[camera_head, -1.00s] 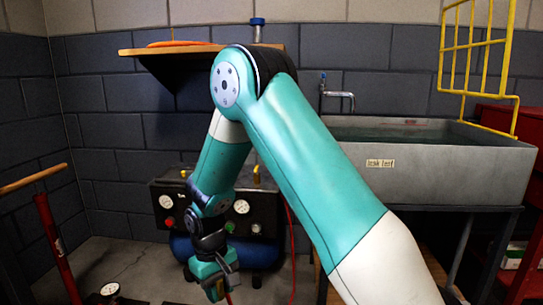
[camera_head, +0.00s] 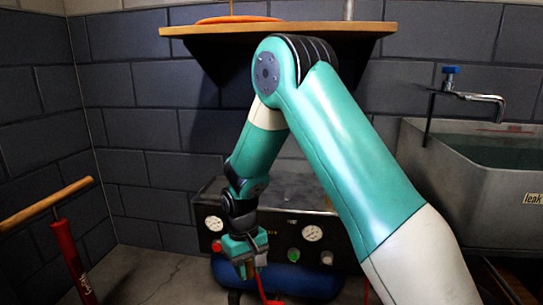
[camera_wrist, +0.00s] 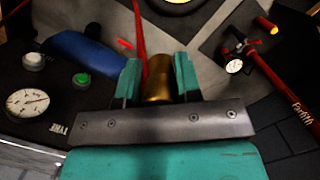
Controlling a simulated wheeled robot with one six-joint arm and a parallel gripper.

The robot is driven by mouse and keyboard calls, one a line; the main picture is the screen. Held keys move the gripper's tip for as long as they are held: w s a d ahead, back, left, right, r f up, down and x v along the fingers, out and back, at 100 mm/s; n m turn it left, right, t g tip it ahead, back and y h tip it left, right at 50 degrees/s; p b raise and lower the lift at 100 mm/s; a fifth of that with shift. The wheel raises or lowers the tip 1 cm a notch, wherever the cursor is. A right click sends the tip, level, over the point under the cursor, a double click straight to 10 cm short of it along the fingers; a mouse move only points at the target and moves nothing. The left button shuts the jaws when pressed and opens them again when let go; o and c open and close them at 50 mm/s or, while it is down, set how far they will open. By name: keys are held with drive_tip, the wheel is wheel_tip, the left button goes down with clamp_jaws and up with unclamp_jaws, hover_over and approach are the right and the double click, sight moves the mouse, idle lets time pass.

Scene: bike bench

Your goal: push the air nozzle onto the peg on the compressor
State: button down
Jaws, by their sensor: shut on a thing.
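My gripper (camera_head: 246,262) is in front of the compressor's dark panel (camera_head: 285,228), pointing down. In the wrist view, my gripper's teal fingers (camera_wrist: 158,72) are shut on a brass cylindrical piece (camera_wrist: 160,85), which looks like the air nozzle. A red hose (camera_wrist: 139,35) runs close beside it; a red length also shows below my gripper in the head view (camera_head: 266,290). The compressor's panel (camera_wrist: 50,125) and blue tank (camera_wrist: 82,50) lie left in the wrist view. I cannot make out the peg for certain; the arm covers part of the panel.
A red floor pump (camera_head: 70,255) with a wooden handle stands at the left; it shows at right in the wrist view (camera_wrist: 275,80). A wooden shelf (camera_head: 300,29) hangs above the compressor. A grey sink (camera_head: 480,190) stands right. Floor between pump and compressor looks clear.

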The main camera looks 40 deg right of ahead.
drive_tip(key=w+d+r+m+p, duration=0.5)
drive_tip(key=d+m+p, duration=0.1)
drive_tip(key=d+m, duration=0.1)
drive_tip(key=w+d+r+m+t+y+p, duration=0.1)
drive_tip(key=w+d+r+m+p, duration=0.3)
drive_tip(key=d+m+p, duration=0.3)
drive_tip(key=w+d+r+m+t+p, duration=0.1)
drive_tip(key=w+d+r+m+p, duration=0.4)
drive_tip(key=d, duration=0.6)
drive_tip(key=shift+w+d+r+m+p, duration=0.15)
drive_tip(key=shift+r+m+p, duration=0.35)
drive_tip(key=shift+m, duration=0.35)
drive_tip(key=shift+w+r+m+p, duration=0.15)
drive_tip(key=shift+r+m+p, duration=0.3)
drive_tip(key=shift+m, duration=0.4)
drive_tip(key=shift+f+b, duration=0.2)
drive_tip(key=shift+b, duration=0.15)
wheel_tip(320, 180, down, 5)
drive_tip(key=b, duration=0.5)
drive_tip(key=shift+f, duration=0.2)
drive_tip(key=shift+r+p, duration=0.1)
drive_tip(key=shift+p, duration=0.3)
drive_tip(key=shift+f+b, duration=0.65)
drive_tip(key=shift+f, duration=1.05)
